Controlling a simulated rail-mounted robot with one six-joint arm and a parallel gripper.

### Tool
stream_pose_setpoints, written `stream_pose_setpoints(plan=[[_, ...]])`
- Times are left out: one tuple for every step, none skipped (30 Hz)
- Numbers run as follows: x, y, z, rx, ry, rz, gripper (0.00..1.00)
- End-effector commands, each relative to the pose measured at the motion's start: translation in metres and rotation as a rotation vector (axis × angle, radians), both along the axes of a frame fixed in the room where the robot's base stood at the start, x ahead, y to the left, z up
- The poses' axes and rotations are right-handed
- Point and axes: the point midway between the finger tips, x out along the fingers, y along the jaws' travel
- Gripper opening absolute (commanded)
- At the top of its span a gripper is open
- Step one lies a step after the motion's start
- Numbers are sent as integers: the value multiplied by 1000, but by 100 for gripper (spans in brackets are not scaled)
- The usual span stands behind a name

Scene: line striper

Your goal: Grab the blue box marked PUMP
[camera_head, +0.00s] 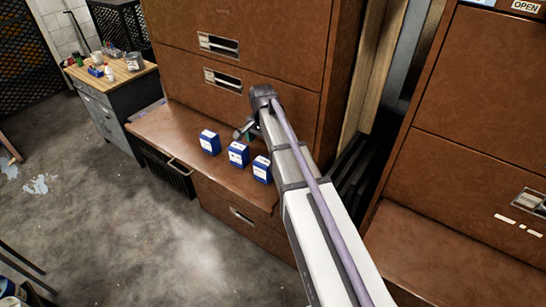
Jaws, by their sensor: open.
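Three blue boxes with white labels and white tops stand upright in a row on a brown ledge (170,135): a left box (210,143), a middle box (238,154) and a right box (262,169). The lettering is too small to read, so I cannot tell which one is marked PUMP. My gripper (242,132) is open, at the end of my arm, behind and above the middle box in the picture. It looks apart from the boxes and empty. My arm partly hides the area right of the right box.
Brown cabinet drawers (225,75) rise behind the ledge. A wooden-topped workbench (115,75) with cans and bottles stands at the back left. Another brown cabinet (470,120) is at the right, beyond upright boards (375,75). The concrete floor at the left is mostly clear.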

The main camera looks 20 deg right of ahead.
Motion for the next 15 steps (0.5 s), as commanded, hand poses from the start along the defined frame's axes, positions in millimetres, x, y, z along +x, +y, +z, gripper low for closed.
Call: stream_pose_setpoints(plan=[[-1, 0, -4, 0, 0, 0, 98], [-1, 0, -6, 0, 0, 1, 98], [-1, 1, -12, 0, 0, 1, 98], [-1, 1, -17, 0, 0, 2, 98], [-1, 1, -23, 0, 0, 2, 98], [-1, 1, -32, 0, 0, 2, 98], [-1, 1, -39, 0, 0, 3, 98], [-1, 1, -46, 1, -1, 3, 98], [-1, 1, -55, 1, -1, 3, 98], [-1, 1, -59, 1, -1, 3, 98], [-1, 1, -63, 1, -1, 3, 98], [-1, 1, -64, 1, -1, 4, 98], [-1, 1, -64, 1, -1, 4, 98], [-1, 1, -63, 1, -1, 4, 98], [-1, 1, -61, 1, -1, 4, 98]])
